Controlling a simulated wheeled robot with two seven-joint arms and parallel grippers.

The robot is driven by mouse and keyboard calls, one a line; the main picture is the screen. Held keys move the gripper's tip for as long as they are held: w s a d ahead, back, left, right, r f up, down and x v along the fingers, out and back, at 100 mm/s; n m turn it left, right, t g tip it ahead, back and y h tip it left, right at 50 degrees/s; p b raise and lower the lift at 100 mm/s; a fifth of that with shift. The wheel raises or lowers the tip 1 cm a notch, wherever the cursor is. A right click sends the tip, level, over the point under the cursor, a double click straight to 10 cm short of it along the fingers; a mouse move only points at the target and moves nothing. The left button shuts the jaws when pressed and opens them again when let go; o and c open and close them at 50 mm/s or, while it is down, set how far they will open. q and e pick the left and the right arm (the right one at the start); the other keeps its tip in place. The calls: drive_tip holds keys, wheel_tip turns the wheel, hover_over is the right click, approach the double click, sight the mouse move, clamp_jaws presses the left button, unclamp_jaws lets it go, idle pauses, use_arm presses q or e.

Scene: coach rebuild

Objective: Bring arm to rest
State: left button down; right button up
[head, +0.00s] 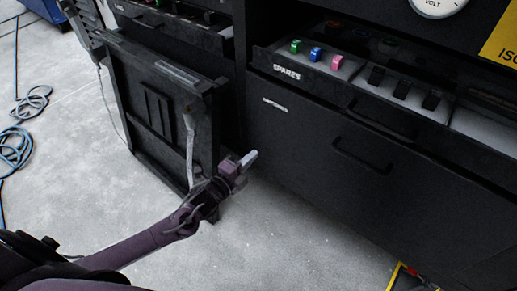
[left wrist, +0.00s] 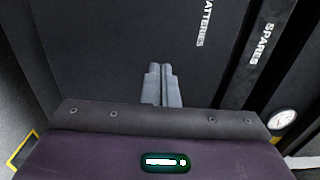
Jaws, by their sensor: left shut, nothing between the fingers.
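My left arm comes in from the lower left in the head view, and its gripper (head: 249,158) is over the grey floor in front of the dark cabinet. The gripper is shut and holds nothing. In the left wrist view its two grey fingers (left wrist: 162,86) lie together, with dark panels behind them. My right gripper is in neither view.
A dark open panel (head: 150,112) stands just left of and behind the gripper. A drawer marked SPARES (head: 287,72) holds small coloured parts. A closed front with a handle (head: 365,155) is below it. Blue hose (head: 15,148) lies on the floor (head: 70,180) at left.

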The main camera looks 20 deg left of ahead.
use_arm(q)
drive_tip(key=s+a+f+n+g+y+p, duration=0.35)
drive_tip(key=s+f+n, duration=0.35)
drive_tip(key=f, duration=0.6)
drive_tip(key=s+a+f+n+g+y+p, duration=0.3)
drive_tip(key=s+a+f+n+g, duration=0.2)
drive_tip(key=s+f, duration=0.55)
drive_tip(key=s+d+f+n+g+p, duration=0.2)
drive_tip(key=s+f, duration=0.3)
drive_tip(key=s, duration=0.8)
drive_tip(key=s+d+f+n+g+p, duration=0.1)
drive_tip(key=s+d+f+n+g, duration=0.2)
drive_tip(key=s, duration=1)
wheel_tip(320, 180, down, 3)
drive_tip(key=n+g, duration=0.2)
drive_tip(key=shift+s+d+f+n+p, duration=0.2)
drive_tip(key=shift+s+n+p, duration=0.1)
drive_tip(key=shift+s+p, duration=0.05)
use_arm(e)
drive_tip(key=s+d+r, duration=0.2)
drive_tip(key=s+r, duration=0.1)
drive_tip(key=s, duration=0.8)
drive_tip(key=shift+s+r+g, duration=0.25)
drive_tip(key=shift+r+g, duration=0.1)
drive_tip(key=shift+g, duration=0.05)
use_arm(q)
drive_tip(key=shift+g, duration=0.25)
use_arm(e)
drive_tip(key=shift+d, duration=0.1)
